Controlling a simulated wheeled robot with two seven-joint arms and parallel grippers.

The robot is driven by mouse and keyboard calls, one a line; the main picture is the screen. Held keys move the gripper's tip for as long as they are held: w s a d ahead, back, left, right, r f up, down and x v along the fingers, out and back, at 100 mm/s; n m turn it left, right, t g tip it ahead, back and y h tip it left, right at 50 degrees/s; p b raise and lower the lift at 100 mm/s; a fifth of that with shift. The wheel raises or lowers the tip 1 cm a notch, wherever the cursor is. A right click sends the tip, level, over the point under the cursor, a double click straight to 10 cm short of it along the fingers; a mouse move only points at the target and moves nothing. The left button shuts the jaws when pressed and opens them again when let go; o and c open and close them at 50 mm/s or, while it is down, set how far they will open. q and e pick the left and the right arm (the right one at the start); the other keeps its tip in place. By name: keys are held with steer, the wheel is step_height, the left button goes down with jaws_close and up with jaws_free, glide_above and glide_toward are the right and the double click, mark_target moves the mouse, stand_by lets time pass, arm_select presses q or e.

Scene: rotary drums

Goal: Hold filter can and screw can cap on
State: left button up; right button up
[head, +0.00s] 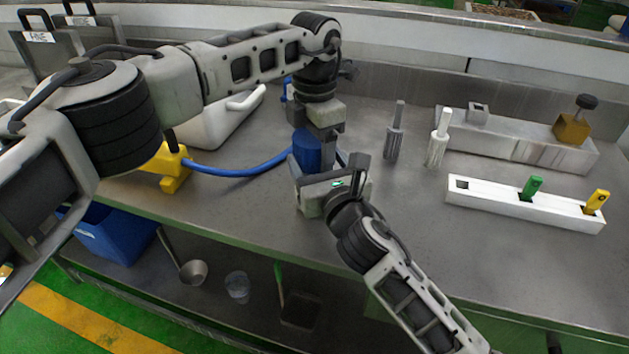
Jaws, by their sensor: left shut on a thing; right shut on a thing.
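A blue cylinder, which looks like the filter can (306,151), stands near the middle of the counter. My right gripper (322,180) comes in from the lower right and is shut on it low down, covering its front and lower part. My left gripper (324,142) points down from above at the can's top right side. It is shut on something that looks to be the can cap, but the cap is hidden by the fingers. I cannot tell how the cap sits on the can.
A blue hose (235,170) runs from a yellow fitting (170,166) toward the can. Two grey-and-white upright tools (394,140) stand to the right. The right front counter is clear.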

stand_by(0.7)
arm_select(q)
steer(key=o, duration=1.1)
steer(key=shift+r, duration=2.3)
steer(key=c, duration=0.3)
step_height(320, 180, up, 4)
steer(key=n, duration=0.4)
steer(key=shift+f, duration=0.25)
